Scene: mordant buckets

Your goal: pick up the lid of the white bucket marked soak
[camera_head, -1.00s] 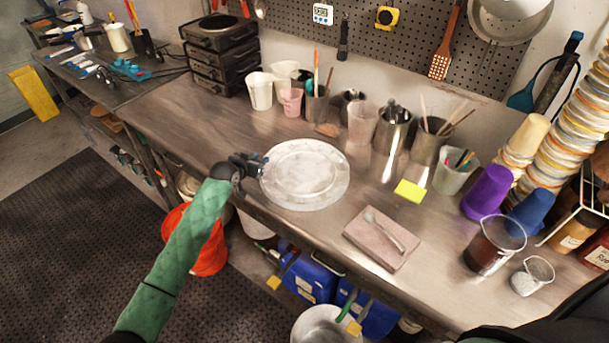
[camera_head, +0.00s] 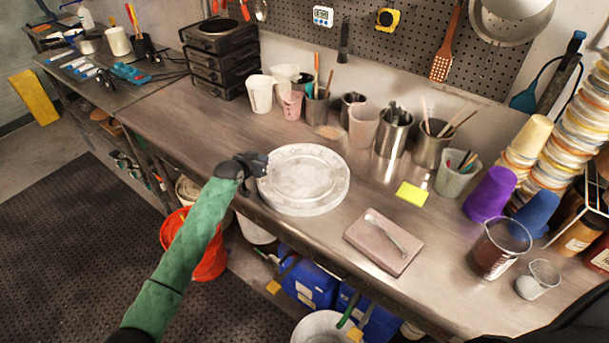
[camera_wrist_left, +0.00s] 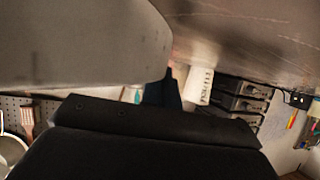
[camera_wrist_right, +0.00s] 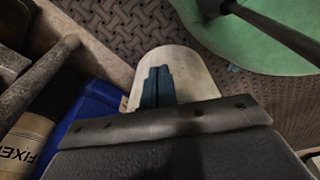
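The lid (camera_head: 303,180) is a wide, round, whitish disc with a raised rim, on the metal bench in the head view. No "soak" mark is readable. My left gripper (camera_head: 262,164) is at the lid's left edge, fingers close together at the rim, and seems shut on it. In the left wrist view the lid (camera_wrist_left: 80,40) fills the upper left, and its edge meets the dark fingers (camera_wrist_left: 165,88), partly hiding them. A white bucket (camera_head: 254,229) shows partly under the bench edge. My right gripper (camera_wrist_right: 157,87) is shut and empty, in the right wrist view only.
A pink block (camera_head: 375,252) with a pale tool, a yellow note (camera_head: 411,194) and a beaker of dark liquid (camera_head: 497,250) stand right of the lid. Cups and metal pots line the back. An orange bucket (camera_head: 208,262) and blue jugs (camera_head: 308,284) are below the bench.

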